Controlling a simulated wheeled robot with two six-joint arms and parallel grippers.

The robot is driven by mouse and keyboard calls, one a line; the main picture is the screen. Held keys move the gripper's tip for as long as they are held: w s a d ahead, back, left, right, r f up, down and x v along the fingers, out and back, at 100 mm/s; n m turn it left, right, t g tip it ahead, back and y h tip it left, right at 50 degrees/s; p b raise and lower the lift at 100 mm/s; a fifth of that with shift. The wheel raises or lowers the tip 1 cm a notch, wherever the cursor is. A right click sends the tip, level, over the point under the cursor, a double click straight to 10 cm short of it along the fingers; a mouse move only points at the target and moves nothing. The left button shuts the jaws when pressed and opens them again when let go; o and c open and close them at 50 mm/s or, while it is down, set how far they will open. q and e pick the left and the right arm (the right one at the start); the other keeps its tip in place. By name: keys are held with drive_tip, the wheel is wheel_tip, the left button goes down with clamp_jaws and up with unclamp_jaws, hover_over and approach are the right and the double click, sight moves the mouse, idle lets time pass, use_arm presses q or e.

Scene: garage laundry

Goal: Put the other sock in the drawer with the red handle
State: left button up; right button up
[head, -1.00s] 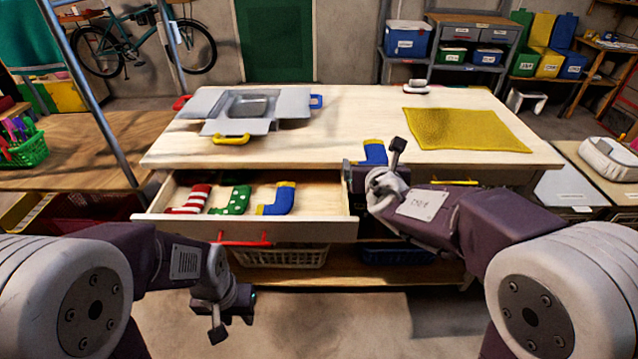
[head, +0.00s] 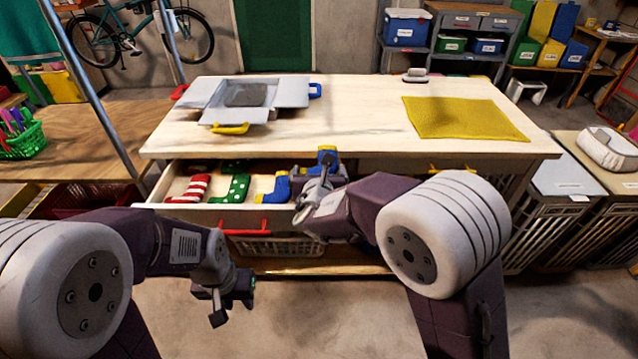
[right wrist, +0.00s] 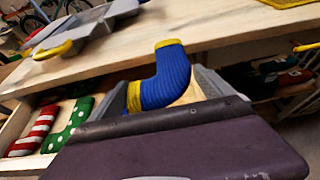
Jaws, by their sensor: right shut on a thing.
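A blue sock (head: 327,157) with yellow ends is held in my right gripper (head: 318,175), by the right end of the open drawer. It shows between the fingers in the right wrist view (right wrist: 165,80). The drawer (head: 160,185) with the red handle (head: 245,231) is pulled out. Inside lie a red-and-white striped sock (head: 192,188), a green sock with white dots (head: 234,188) and another blue sock (head: 274,190) with yellow ends. My left gripper (head: 233,308) is open and empty, low in front of the drawer.
The wooden table (head: 360,120) bears a grey open-flapped box (head: 205,100) with coloured handles at left, a yellow cloth (head: 465,118) and a small grey-white object (head: 415,75). A yellow-handled drawer front (head: 452,169) is to the right. A basket (head: 275,246) sits on the lower shelf.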

wheel_tip(320, 180, down, 4)
drive_tip(key=shift+b, duration=0.55)
drive_tip(key=shift+r, duration=0.1)
drive_tip(key=shift+f+b, duration=0.55)
drive_tip(key=shift+b, duration=0.2)
